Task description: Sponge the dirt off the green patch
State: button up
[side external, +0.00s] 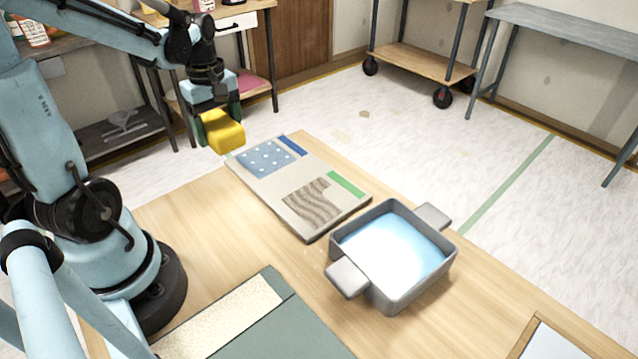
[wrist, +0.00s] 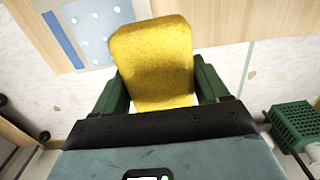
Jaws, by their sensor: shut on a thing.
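My gripper (side external: 219,122) is shut on a yellow sponge (side external: 226,138), high above the table near the board's far-left corner. The sponge fills the space between the green fingers in the wrist view (wrist: 152,60). A pale board (side external: 272,200) lies flat on the table. It bears a green strip (side external: 346,184) beside a patch with brown wavy bands (side external: 312,204); I cannot tell whether the brown is dirt or pattern. A blue strip (side external: 291,146) sits beside a blue patch with white dots (side external: 264,159), which also shows in the wrist view (wrist: 95,22). The sponge touches nothing below.
A grey two-handled basin (side external: 337,246) with bluish-white contents stands right of the board. A grey-green mat with a cream strip (side external: 225,316) lies at the front. A white-topped framed item (side external: 552,345) is at front right. Bare wood (side external: 215,225) lies left of the board.

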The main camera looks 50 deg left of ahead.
jog(key=w+d+m, duration=0.4)
jog(key=d+m, duration=0.1)
jog(key=m, duration=1.3)
send_near(304, 191)
jog(key=a+r, duration=0.3)
jog(key=a, duration=0.1)
jog(key=shift+f, duration=0.25)
jog(key=shift+f, duration=3.3)
jog(key=shift+f, duration=1.25)
jog(key=shift+d, duration=1.95)
